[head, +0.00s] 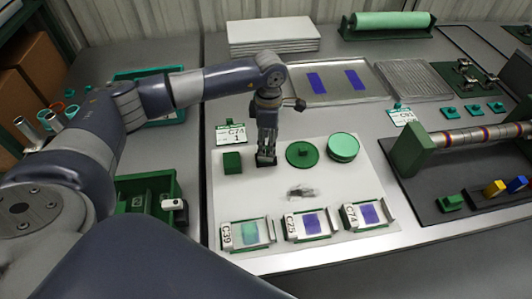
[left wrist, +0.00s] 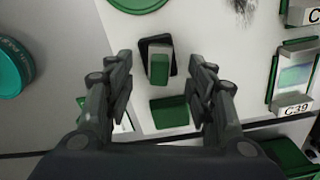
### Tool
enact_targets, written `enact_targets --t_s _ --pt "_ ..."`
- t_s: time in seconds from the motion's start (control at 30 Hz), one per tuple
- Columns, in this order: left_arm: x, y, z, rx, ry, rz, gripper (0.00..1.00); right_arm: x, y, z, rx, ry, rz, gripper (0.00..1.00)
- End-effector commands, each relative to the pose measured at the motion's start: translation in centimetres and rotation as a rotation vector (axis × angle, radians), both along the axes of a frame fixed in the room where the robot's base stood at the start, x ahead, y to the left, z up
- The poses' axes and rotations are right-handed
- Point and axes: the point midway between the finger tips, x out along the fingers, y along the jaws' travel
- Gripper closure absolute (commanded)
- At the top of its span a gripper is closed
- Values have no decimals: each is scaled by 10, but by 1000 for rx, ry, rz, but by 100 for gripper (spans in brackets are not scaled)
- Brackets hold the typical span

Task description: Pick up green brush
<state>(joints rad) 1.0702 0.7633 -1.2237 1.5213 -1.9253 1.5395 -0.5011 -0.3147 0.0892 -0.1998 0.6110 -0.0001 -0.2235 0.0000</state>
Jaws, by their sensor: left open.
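A small block with a green face and pale side, on a dark rectangular base (left wrist: 158,66), looks like the green brush. It stands on the white mat, between and slightly beyond my open left fingertips (left wrist: 161,75) in the left wrist view. In the head view my left gripper (head: 266,158) points down over this spot and mostly hides the brush. A plain green block (head: 232,162) sits just left of the gripper; it also shows in the left wrist view (left wrist: 170,112). The fingers appear not to touch the brush. My right gripper is not in view.
A green knobbed disc (head: 302,154) and a round green stack (head: 343,147) stand to the right. A grey smudge (head: 302,192) lies in front. Several labelled holders, including C39 (head: 248,234), line the mat's front. A tagged stand (head: 231,133) is behind the green block.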

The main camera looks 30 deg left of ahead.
Motion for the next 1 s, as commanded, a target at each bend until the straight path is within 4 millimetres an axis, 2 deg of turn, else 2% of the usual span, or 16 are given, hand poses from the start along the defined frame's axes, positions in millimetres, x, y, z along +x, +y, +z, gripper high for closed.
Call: enact_targets --t_s 0.27,0.4,0.63,0.67,0.83,0.87,0.97,1.0 --pt "-4 6 -38 -1 4 0 50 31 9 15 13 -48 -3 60" --pt "-3 6 -50 -1 1 0 50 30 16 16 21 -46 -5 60" --pt "-3 6 -52 -2 -1 1 50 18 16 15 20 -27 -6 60" --pt "-3 6 -52 -2 0 1 55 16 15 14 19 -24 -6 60" --pt "-3 6 -51 -2 0 1 93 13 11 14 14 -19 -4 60" --pt "-3 6 -51 -2 0 1 97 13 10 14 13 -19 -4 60" --pt "-3 6 -51 -2 -1 1 97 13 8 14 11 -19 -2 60" --pt "-3 6 -51 -2 0 1 100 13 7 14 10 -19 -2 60"
